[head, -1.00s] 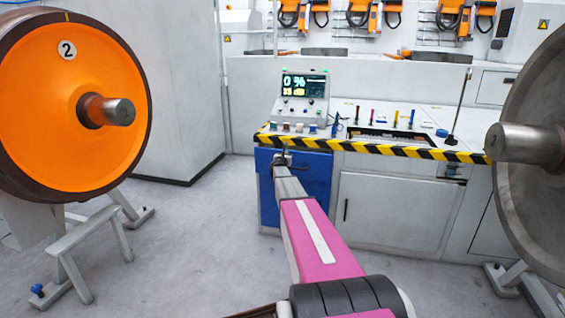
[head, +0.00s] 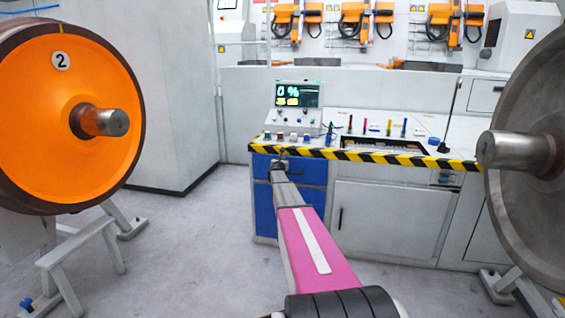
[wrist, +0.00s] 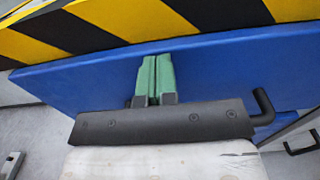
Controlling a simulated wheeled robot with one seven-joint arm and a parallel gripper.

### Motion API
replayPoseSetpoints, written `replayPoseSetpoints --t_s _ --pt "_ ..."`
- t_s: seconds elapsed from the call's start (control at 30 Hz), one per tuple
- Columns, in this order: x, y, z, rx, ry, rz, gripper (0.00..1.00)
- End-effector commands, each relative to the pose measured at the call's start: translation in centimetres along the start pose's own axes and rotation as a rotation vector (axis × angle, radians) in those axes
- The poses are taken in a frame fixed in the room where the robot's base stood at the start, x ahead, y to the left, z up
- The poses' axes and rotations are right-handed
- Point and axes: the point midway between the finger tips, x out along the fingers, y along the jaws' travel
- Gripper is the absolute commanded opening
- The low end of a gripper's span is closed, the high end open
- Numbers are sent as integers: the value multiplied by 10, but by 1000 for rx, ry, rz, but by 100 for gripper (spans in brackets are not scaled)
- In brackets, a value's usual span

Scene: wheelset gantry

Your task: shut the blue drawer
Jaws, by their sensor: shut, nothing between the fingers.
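The blue drawer (head: 310,171) is the upper front of the blue cabinet, just under the striped bench edge in the head view. Its front looks close to flush with the cabinet, but my arm hides part of it. In the wrist view the blue front (wrist: 90,82) spans the picture, with a black handle (wrist: 263,106) at right. My gripper (wrist: 156,62) is shut, its green fingers together and empty, against or very near the blue front; contact cannot be told. In the head view my gripper (head: 279,163) is small at the drawer's upper part.
The black-and-yellow striped edge (head: 370,156) overhangs just above the drawer. A control box with a screen (head: 298,95) stands on the bench. An orange wheel (head: 75,150) is at left and a grey wheel (head: 535,170) at right. The floor (head: 190,245) left of the cabinet is clear.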

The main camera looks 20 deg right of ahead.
Motion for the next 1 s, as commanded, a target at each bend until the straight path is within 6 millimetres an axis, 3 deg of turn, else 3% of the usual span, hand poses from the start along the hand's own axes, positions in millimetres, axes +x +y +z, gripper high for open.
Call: replayPoseSetpoints --t_s 0.03,0.27,0.47,0.8,1.0 --pt "11 0 2 0 -4 -3 0" --pt "0 2 3 0 -5 -3 0" --pt "-29 4 2 0 -3 0 0" --pt "-104 4 1 0 -1 1 0" --pt "-128 4 1 0 -1 1 0"
